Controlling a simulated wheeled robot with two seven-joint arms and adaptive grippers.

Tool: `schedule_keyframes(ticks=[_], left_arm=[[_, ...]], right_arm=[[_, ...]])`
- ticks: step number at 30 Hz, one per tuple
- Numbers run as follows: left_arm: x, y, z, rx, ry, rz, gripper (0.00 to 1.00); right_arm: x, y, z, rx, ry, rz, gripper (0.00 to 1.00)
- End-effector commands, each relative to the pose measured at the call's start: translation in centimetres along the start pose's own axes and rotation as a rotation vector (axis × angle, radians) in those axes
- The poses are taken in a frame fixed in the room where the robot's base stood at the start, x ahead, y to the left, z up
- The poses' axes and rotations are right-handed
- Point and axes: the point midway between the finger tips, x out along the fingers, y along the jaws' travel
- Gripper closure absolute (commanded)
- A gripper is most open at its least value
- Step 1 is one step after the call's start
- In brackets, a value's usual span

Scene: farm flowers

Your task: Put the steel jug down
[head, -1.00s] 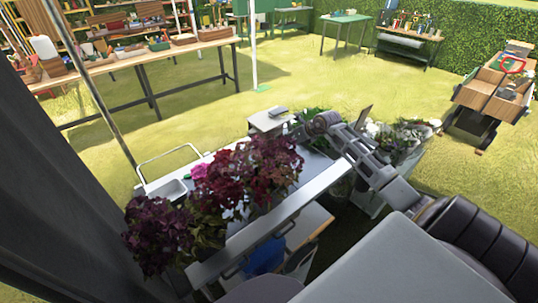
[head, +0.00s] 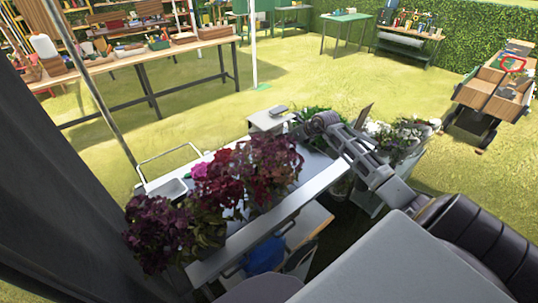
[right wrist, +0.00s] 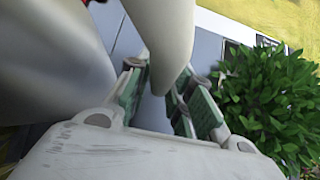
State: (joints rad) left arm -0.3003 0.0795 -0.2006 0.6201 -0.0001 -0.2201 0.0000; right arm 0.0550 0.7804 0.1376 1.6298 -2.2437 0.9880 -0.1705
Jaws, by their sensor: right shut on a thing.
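The steel jug (right wrist: 45,60) fills the left of the right wrist view as a large, blurred grey rounded body. A pale tapering piece, which looks like its handle (right wrist: 168,35), comes down between the green-padded fingers of my right gripper (right wrist: 158,98). The gripper is shut on it. The jug's base is hidden, so I cannot tell whether it touches the surface below. In the head view my right wrist is over the back right end of the grey bench (head: 316,199), and the jug cannot be made out. My left gripper is not in view.
Dark red and purple flowers (head: 165,235) crowd the bench's front left. A leafy green plant (right wrist: 265,100) is close right of my right gripper. White flowers (head: 405,135) stand right of my wrist. Open grass lies beyond.

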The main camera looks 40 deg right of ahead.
Motion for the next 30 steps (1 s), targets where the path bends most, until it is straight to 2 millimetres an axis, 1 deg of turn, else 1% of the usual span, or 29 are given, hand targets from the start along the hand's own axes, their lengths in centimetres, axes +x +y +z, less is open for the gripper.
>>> schedule_keyframes(ticks=[12, 13, 23, 30], left_arm=[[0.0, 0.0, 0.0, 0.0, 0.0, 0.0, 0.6], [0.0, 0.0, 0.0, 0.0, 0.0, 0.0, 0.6], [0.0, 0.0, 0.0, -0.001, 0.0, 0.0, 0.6], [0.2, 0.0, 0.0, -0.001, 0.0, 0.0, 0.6]], right_arm=[[-0.1, 0.1, 0.2, 0.004, -0.004, 0.002, 1.0], [-0.3, 0.0, 0.7, 0.008, -0.016, 0.003, 1.0], [-0.4, 0.0, 0.7, 0.006, -0.014, 0.001, 1.0], [-1.1, -0.1, 1.4, 0.005, -0.015, 0.0, 1.0]])
